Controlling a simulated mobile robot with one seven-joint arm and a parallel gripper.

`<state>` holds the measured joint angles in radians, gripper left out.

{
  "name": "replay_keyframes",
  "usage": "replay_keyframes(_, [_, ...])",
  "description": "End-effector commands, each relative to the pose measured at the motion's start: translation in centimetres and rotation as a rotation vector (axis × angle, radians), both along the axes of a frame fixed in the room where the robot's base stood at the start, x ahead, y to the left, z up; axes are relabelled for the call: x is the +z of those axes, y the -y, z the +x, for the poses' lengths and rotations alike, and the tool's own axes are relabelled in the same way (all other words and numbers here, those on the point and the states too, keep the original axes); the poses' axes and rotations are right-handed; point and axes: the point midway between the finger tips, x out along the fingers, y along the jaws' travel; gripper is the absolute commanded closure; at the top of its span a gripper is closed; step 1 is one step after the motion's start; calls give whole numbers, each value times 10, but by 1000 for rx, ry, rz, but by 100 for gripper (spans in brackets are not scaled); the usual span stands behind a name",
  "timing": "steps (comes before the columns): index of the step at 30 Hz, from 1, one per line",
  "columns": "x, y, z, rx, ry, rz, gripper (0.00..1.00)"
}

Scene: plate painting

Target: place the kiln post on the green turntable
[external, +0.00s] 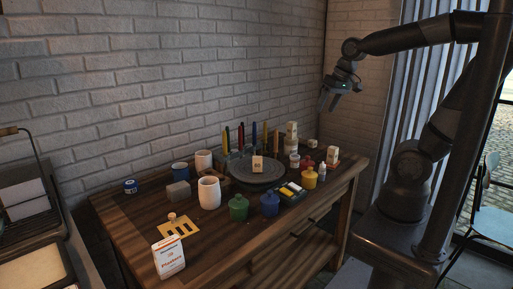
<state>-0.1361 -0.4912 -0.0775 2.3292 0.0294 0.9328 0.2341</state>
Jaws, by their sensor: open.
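The turntable (240,180) is a round, dark grey-looking disc near the back middle of the wooden table; its green is hard to make out in this light. A small pale block with a dark mark (257,163) stands on it or just at its far side. Similar pale blocks stand behind it (291,130) and at the table's right end (333,156). I cannot tell for sure which of these is the kiln post. My gripper (329,104) is open and empty, pointing down, high above the table's back right.
Upright brushes (241,137) stand behind. A white box (169,257) stands at front left.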

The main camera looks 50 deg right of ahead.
Motion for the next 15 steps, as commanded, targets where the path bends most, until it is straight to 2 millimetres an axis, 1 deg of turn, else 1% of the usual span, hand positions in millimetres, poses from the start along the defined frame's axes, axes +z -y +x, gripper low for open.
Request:
replay_keyframes(1, [1,5,-15,23,31,-23,42])
replay_keyframes(3, [0,11,-31,60,64,-58,42])
replay_keyframes(6, [-4,16,-49,104,100,-104,42])
replay_keyframes(10, [-8,20,-63,139,126,-145,42])
replay_keyframes(15, [-10,21,-67,151,134,-161,42])
